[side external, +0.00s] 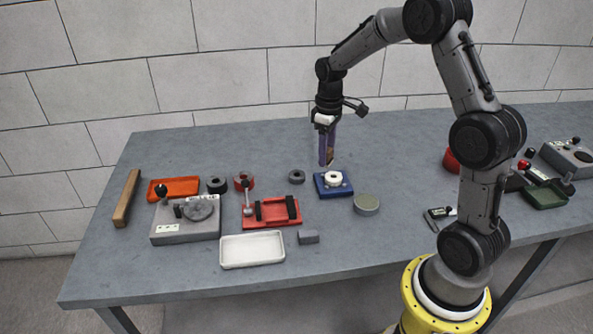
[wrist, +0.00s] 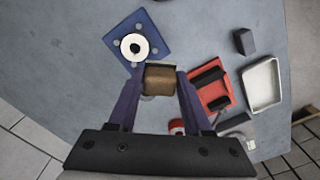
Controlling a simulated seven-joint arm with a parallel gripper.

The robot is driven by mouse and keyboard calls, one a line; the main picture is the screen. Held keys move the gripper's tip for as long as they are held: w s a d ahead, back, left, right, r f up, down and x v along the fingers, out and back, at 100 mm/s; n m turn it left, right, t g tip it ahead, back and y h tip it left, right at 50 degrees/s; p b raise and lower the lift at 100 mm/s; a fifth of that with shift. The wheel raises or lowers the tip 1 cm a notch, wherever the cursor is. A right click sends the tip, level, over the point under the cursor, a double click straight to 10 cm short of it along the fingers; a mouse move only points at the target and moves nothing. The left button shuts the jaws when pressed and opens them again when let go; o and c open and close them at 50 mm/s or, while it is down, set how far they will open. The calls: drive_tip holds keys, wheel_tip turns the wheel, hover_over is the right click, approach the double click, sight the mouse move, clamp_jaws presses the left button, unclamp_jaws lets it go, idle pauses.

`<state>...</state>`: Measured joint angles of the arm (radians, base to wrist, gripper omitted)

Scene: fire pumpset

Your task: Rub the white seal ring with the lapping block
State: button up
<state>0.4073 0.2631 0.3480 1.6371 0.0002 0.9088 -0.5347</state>
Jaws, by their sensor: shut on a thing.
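The white seal ring (side external: 333,177) sits on a blue square fixture (side external: 333,191) near the middle of the bench. The ring (wrist: 134,38) and the fixture (wrist: 152,34) also show near the top of the wrist view. My gripper (side external: 327,163) points down with its purple fingers just behind and left of the ring. In the wrist view my gripper (wrist: 160,75) is shut on a brown block (wrist: 160,78), which looks like the lapping block. The block appears beside the ring, apart from it; its exact height above the bench is hard to tell.
Left of the fixture are a dark ring (side external: 296,176), a red stand (side external: 270,222), a white tray (side external: 252,250) and a small grey block (side external: 308,237). A round grey-green disc (side external: 366,204) lies close on the right. Bench behind the fixture is clear.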

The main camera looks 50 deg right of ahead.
drive_tip(key=m, duration=0.1)
approach(339, 178)
drive_tip(key=shift+s+f, duration=0.1)
drive_tip(key=shift+f, duration=1.1)
drive_tip(key=shift+s+f, duration=0.15)
drive_tip(key=shift+f, duration=1.1)
drive_tip(key=shift+w+f, duration=0.15)
drive_tip(key=shift+f, duration=0.55)
clamp_jaws()
drive_tip(key=shift+w, duration=1.95)
drive_tip(key=shift+s, duration=1.95)
drive_tip(key=shift+s+r, duration=0.15)
wheel_tip(339, 178, up, 8)
